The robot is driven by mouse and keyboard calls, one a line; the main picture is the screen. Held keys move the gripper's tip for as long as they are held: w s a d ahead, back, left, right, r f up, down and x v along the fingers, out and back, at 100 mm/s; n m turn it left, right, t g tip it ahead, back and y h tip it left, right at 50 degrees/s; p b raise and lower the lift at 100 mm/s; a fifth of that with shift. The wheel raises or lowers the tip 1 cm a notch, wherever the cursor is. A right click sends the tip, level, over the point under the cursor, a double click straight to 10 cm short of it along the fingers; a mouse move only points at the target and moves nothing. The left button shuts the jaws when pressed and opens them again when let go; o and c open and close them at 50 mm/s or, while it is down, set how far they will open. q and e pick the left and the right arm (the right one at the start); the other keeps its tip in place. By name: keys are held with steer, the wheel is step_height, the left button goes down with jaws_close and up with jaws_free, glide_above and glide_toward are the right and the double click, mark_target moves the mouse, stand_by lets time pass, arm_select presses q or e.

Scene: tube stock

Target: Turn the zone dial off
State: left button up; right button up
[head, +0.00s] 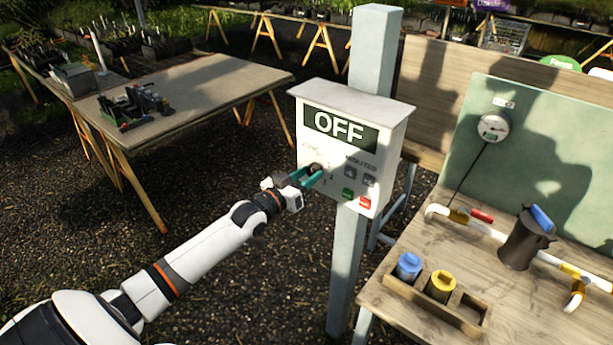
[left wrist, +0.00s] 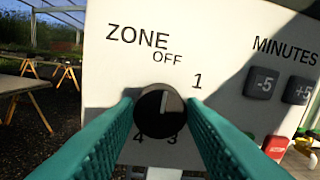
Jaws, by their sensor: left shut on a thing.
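The zone dial (left wrist: 160,114) is a round black knob on a white control box (head: 389,150), with "OFF", "1", "3" and "4" showing around it in the left wrist view. The pale pointer line on the knob points up, roughly toward "OFF". The box's display (head: 340,128) reads "OFF". My left gripper (head: 312,174) is shut on the dial; its teal fingers (left wrist: 103,143) grip the knob from both sides and hide part of the face. My right gripper is not in view.
The minutes buttons (left wrist: 262,83) and a green (head: 348,194) and a red button (head: 364,202) sit close by on the box. A grey post (head: 346,265) carries the box. A bench with pipes and a holder (head: 440,310) stands at the right, a table (head: 200,85) at the left.

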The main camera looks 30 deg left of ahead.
arm_select(q)
steer(key=shift+f, duration=0.1)
steer(key=o, duration=1)
steer(key=shift+s, duration=0.3)
steer(key=shift+s+a+f+b, duration=0.1)
steer(key=shift+s+a+b, duration=0.35)
steer(key=shift+s, duration=1.45)
steer(key=shift+s+a+r+b, duration=0.1)
steer(key=shift+s+b, duration=0.7)
steer(key=shift+s, duration=1.05)
steer(key=shift+s+a+f+b, duration=0.15)
steer(key=shift+s+b, duration=0.45)
steer(key=shift+s, duration=1.3)
